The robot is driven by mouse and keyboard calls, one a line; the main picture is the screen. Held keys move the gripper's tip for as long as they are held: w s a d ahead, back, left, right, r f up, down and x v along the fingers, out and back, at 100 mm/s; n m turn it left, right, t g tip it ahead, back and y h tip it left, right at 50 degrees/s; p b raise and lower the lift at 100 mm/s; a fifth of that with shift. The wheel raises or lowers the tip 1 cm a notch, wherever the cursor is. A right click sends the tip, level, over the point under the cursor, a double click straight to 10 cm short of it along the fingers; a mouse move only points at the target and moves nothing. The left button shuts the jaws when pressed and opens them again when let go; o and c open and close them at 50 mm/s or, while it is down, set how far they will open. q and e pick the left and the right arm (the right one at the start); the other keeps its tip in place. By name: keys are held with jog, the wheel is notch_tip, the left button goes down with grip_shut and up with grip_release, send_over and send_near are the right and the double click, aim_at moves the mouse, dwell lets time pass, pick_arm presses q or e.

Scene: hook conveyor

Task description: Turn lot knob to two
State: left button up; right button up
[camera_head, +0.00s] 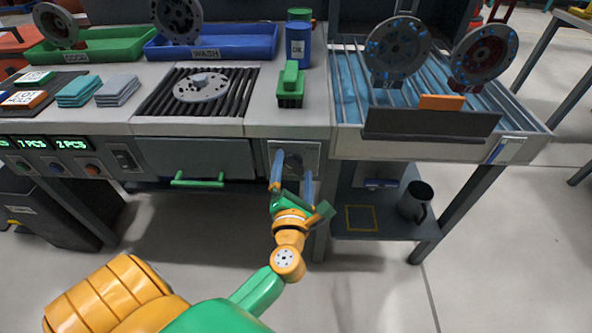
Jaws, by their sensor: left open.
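A light panel (312,149) is set in the front of the workbench, right of the drawer with the green handle. A dark knob (293,161) shows on this panel, partly hidden by my gripper; I cannot read which setting it points to. My left gripper (292,172) is open in front of the panel, its two blue fingers on either side of the knob. I cannot tell whether they touch it. Green lit displays reading "1 PCS" (31,144) and "2 PCS" (71,144) are on the bench front at the left. My right gripper is not in view.
The green drawer handle (197,180) sticks out left of my gripper. A shelf with a dark mug (415,201) is low on the right.

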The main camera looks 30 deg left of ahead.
pick_arm(q)
jog(key=c, duration=1.4)
jog(key=shift+r+m+p, duration=0.1)
jog(key=shift+m+p, duration=0.3)
jog(key=shift+p, duration=0.1)
jog(key=shift+m+p, duration=1.1)
jog(key=shift+p, duration=0.05)
jog(key=m+p, duration=0.2)
jog(key=m, duration=0.1)
jog(key=shift+m+p, duration=0.3)
jog(key=shift+p, duration=0.1)
jog(key=m+p, duration=0.1)
jog(key=m, duration=0.1)
jog(key=m+p, duration=0.2)
jog(key=m, duration=0.1)
jog(key=shift+d+f, duration=0.1)
jog(key=shift+f, duration=0.1)
jog(key=m+p, duration=0.1)
jog(key=m, duration=0.2)
jog(key=shift+f+m+p, duration=0.1)
jog(key=shift+m+p, duration=0.25)
jog(key=shift+m, duration=0.05)
jog(key=shift+f+m+p, duration=0.1)
jog(key=shift+m+p, duration=0.3)
jog(key=shift+m, duration=0.8)
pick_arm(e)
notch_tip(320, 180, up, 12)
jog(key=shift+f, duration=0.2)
pick_arm(q)
jog(key=shift+m, duration=0.3)
